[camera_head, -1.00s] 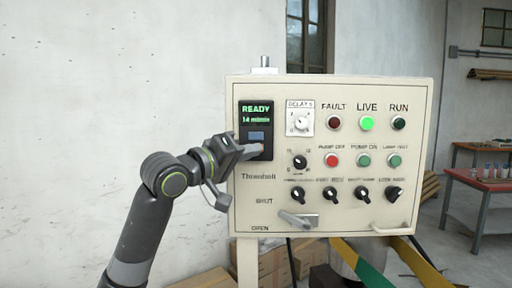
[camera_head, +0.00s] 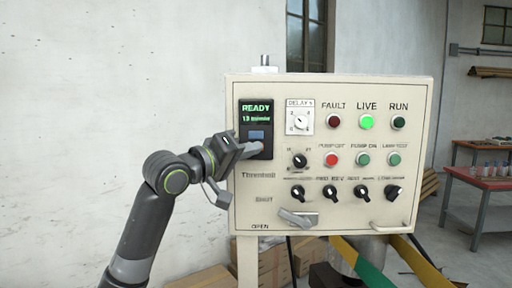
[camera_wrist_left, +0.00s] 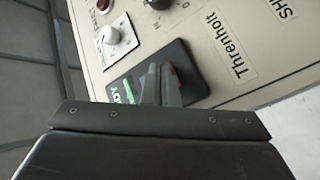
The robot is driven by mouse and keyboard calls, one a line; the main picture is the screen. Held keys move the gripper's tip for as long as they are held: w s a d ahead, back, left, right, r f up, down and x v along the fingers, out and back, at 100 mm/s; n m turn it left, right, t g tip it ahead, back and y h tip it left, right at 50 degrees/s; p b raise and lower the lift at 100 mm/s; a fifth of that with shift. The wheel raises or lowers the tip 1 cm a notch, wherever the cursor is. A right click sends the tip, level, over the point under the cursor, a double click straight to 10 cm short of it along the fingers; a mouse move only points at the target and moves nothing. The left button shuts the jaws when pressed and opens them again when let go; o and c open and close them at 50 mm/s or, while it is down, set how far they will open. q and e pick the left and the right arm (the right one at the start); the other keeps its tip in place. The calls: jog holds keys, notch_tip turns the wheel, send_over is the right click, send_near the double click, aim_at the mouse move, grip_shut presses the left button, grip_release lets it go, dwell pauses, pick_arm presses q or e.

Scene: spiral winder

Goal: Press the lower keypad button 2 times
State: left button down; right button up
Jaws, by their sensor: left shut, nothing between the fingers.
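The black keypad unit (camera_head: 243,131) is at the upper left of the cream control panel. Its display (camera_head: 256,112) reads READY in green, with a smaller line that looks like 13 and a blurred word. A blue-grey upper button (camera_head: 256,135) shows below the display. My left gripper (camera_head: 259,147) is shut and empty, its fingertips over the keypad's lower part, hiding the lower button. Whether they touch it I cannot tell. In the left wrist view the fingers (camera_wrist_left: 161,84) point at the black keypad (camera_wrist_left: 194,86). My right gripper is not in view.
The control panel (camera_head: 228,205) carries a delay dial (camera_head: 301,122), lamps, coloured buttons, black knobs and a grey lever (camera_head: 297,218) at lower left. Boxes lie beneath it. A red-topped table (camera_head: 484,181) stands at right. The wall left of the panel is bare.

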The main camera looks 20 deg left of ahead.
pick_arm(q)
jog(key=shift+s, duration=0.1)
dwell(0.4)
jog(key=shift+s+d, duration=0.2)
jog(key=shift+s, duration=0.4)
jog(key=s, duration=0.2)
jog(key=s+d+p, duration=0.1)
jog(key=s, duration=0.1)
jog(key=shift+s+d, duration=0.2)
jog(key=shift+s, duration=0.2)
jog(key=shift+f, duration=0.1)
dwell(0.4)
